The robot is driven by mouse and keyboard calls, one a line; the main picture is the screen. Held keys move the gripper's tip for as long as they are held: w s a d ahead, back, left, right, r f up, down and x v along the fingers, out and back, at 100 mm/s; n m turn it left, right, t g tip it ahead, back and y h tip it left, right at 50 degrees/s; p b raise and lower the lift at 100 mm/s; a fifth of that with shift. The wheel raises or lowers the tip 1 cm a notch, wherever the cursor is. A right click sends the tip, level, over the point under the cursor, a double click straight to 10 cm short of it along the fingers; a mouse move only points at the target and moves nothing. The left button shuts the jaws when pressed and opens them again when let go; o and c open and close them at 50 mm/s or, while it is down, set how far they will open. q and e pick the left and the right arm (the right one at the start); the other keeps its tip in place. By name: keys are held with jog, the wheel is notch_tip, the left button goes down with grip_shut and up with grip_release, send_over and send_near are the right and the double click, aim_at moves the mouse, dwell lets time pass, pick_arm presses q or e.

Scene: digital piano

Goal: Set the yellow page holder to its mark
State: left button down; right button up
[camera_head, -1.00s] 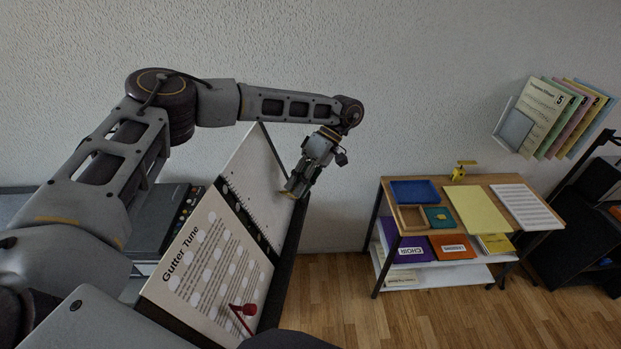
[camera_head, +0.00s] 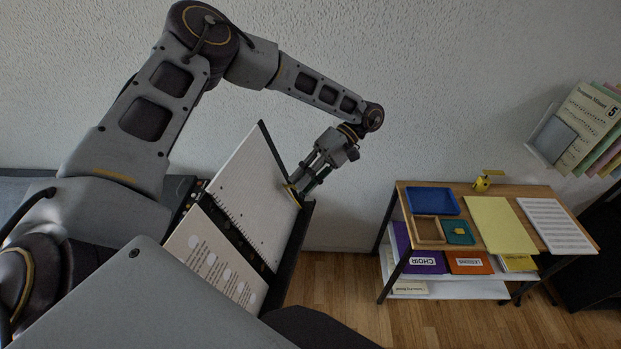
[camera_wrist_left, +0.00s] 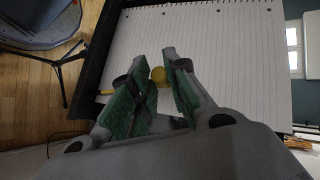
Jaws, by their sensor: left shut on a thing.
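In the head view the left gripper (camera_head: 303,185) is at the right edge of the spiral notebook (camera_head: 247,195), on the sloped music stand (camera_head: 292,245). A little yellow (camera_head: 291,191) shows under the fingertips there. The holder's lower part is mostly hidden, and I cannot tell whether it touches the page. I cannot make out its mark. My right gripper is not in view.
The Gutter Tune sheet (camera_head: 205,262) lies on the stand, left of the notebook. A low shelf table (camera_head: 470,197) with trays and paper stands to the right. Sheets in a wall rack (camera_head: 580,125) hang at the far right. Wood floor (camera_head: 345,295) lies between stand and table.

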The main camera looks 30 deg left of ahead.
pick_arm(q)
jog(key=shift+w, duration=0.2)
dwell(0.5)
jog(key=c, duration=1.4)
grip_release()
jog(key=shift+w, duration=0.15)
jog(key=shift+s, duration=0.25)
